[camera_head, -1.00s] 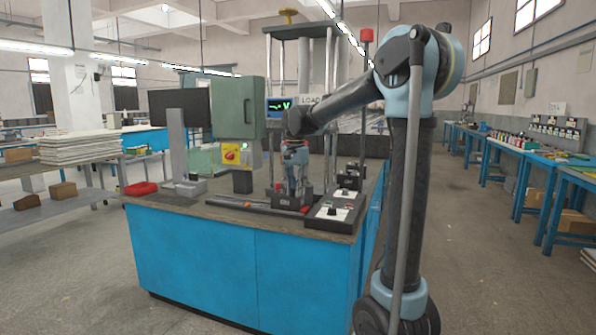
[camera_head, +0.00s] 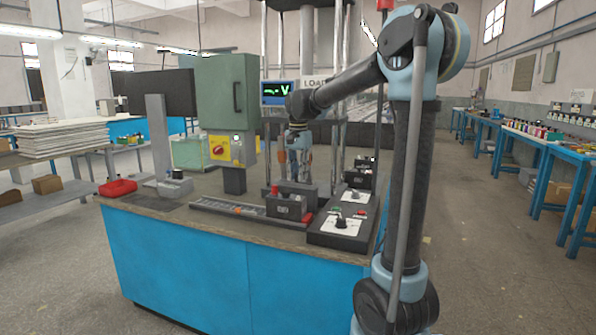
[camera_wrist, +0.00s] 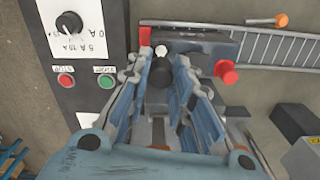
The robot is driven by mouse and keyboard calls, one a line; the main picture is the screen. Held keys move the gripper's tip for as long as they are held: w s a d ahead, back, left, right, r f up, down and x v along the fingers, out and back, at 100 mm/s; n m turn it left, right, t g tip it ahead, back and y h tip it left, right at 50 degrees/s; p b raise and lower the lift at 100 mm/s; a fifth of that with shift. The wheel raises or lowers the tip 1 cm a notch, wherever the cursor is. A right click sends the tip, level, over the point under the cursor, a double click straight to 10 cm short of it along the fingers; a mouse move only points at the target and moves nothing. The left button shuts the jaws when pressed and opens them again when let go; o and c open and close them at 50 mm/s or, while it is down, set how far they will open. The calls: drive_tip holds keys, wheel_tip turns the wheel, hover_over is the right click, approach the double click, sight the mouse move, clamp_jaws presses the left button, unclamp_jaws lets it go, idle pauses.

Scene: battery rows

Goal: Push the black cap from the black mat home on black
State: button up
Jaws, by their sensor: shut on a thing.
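My gripper (camera_wrist: 163,95) points down in the wrist view, its two blue-padded fingers closed around a dark round piece, the black cap (camera_wrist: 159,78). The head view shows my gripper (camera_head: 297,172) above and just behind a dark battery (camera_head: 286,207). The battery also shows in the wrist view (camera_wrist: 196,47), beyond the fingertips. A pale metal post (camera_wrist: 163,50) shows close beyond the cap; contact between them is unclear. A red cap (camera_wrist: 226,72) sits on the battery's right side there. I cannot make out the black mat for certain.
A control box with a knob (camera_head: 342,225) stands right of the battery. A slatted rail (camera_head: 236,209) runs left from it. A green cabinet with a yellow switch panel (camera_head: 228,100) and a red tray (camera_head: 117,187) stand further left. Metal columns rise behind my gripper.

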drive_tip(key=shift+w+f, duration=0.15)
drive_tip(key=shift+w, duration=0.15)
drive_tip(key=shift+f, duration=2.05)
drive_tip(key=shift+d, duration=0.1)
drive_tip(key=shift+f, duration=1.45)
idle(1.5)
drive_tip(key=o, duration=0.8)
